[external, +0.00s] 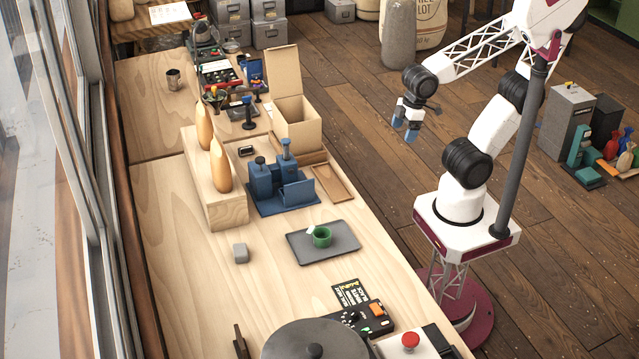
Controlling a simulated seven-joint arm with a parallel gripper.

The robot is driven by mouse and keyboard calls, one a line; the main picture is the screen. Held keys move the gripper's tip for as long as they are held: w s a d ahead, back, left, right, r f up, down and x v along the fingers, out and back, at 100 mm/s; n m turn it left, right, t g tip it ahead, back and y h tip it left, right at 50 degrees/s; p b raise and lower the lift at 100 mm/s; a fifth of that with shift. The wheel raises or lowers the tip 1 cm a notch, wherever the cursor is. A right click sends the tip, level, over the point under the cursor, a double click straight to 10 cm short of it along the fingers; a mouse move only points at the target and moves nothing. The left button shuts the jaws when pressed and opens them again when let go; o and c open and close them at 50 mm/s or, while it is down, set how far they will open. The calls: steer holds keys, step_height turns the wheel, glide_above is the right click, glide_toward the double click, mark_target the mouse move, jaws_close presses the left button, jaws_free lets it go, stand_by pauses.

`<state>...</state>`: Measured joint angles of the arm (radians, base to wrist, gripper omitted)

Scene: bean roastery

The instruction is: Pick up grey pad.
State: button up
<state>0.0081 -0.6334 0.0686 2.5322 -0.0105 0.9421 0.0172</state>
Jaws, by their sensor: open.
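A small light grey block (240,252) sits on bare wood on the near part of the table; it could be the grey pad. A flat dark grey tray or mat (340,232) lies to its right, with a green cup (322,237) standing on it. I cannot tell for sure which of the two grey things the pad is. My gripper (406,121) has blue fingertips and is open and empty. It hangs in the air right of the table, over the floor side, well apart from both grey things.
A blue machine (275,183) and a wooden block (223,199) with two orange cones stand behind the grey things. An open cardboard box (293,122) is farther back. A black control box (365,316) and a dark round lid (316,345) are at the front. Bare wood surrounds the small block.

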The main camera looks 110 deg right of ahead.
steer(key=shift+o, duration=0.9)
steer(key=w+d+n+t+h, duration=0.1)
steer(key=w+d+n+h, duration=0.2)
steer(key=w, duration=0.5)
steer(key=w+d+n+h, duration=0.2)
steer(key=w+d+n, duration=0.15)
steer(key=w, duration=0.35)
steer(key=n+t+h, duration=0.1)
steer(key=n+t, duration=0.7)
steer(key=n, duration=1)
glide_above(243, 249)
steer(key=s+d, duration=0.8)
steer(key=s, duration=0.5)
step_height(243, 249, down, 10)
steer(key=w+a+f+n+y, duration=0.1)
steer(key=w+a+f+n, duration=0.1)
steer(key=a+f+n, duration=0.1)
steer(key=w+a+f+n+t+y, duration=0.1)
steer(key=w+a+f+n, duration=0.2)
steer(key=f, duration=0.2)
steer(key=w+a+f+n+y, duration=0.1)
steer(key=w+a+f+n, duration=0.1)
steer(key=f+n, duration=0.2)
steer(key=shift+w+a+t+y, duration=0.15)
steer(key=shift+a+t+y, duration=0.15)
steer(key=shift+a+y, duration=0.1)
steer(key=shift+w, duration=0.1)
